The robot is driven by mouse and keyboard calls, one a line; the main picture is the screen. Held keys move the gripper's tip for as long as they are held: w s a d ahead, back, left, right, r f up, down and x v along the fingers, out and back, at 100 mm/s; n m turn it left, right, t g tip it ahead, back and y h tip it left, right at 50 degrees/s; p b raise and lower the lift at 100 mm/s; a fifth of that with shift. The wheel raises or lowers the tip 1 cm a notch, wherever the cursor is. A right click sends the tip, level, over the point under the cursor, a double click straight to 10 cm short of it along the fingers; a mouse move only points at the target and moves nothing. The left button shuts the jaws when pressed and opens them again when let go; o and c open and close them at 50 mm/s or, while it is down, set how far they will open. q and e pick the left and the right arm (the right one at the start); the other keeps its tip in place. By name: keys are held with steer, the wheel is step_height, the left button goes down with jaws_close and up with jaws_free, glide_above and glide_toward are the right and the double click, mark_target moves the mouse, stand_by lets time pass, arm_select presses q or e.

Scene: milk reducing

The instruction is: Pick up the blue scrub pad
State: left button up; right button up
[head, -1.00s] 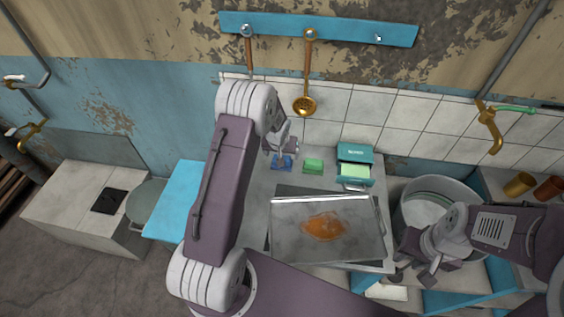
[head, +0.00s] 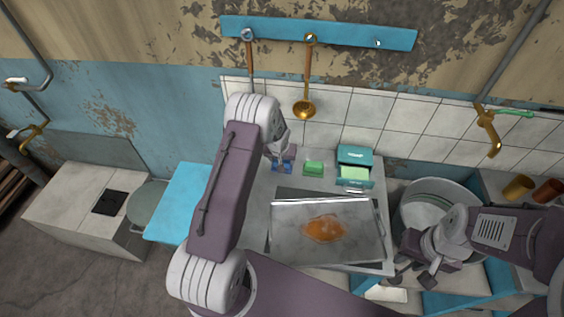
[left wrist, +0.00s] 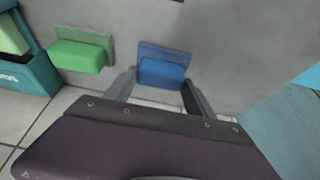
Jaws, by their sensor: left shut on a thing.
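The blue scrub pad (head: 287,166) lies on the grey counter behind the metal tray, left of the green pad. In the left wrist view the blue scrub pad (left wrist: 162,72) sits between the fingers of my left gripper (left wrist: 160,84), with a greyish-blue layer along its far edge. My left gripper (head: 277,158) is low at the counter in the head view, shut on the pad and partly hidden by my arm. My right gripper (head: 424,272) is at the right, in front of the round pot; its finger gap is unclear.
A green pad (head: 313,167) lies just right of the blue one, beside a teal box (head: 355,168) holding a light green pad. A metal tray (head: 285,244) with an orange stain is in front. A large pot (head: 401,196) stands at the right. Utensils hang above.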

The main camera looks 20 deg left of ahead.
arm_select(q)
step_height(320, 180, up, 4)
steer(key=shift+w+f, duration=0.1)
steer(key=shift+f, duration=0.05)
steer(key=d+r+b, duration=0.3)
steer(key=d+r, duration=0.4)
steer(key=d, duration=0.4)
steer(key=shift+w+d, duration=0.35)
steer(key=shift+w, duration=0.05)
steer(key=shift+r, duration=0.1)
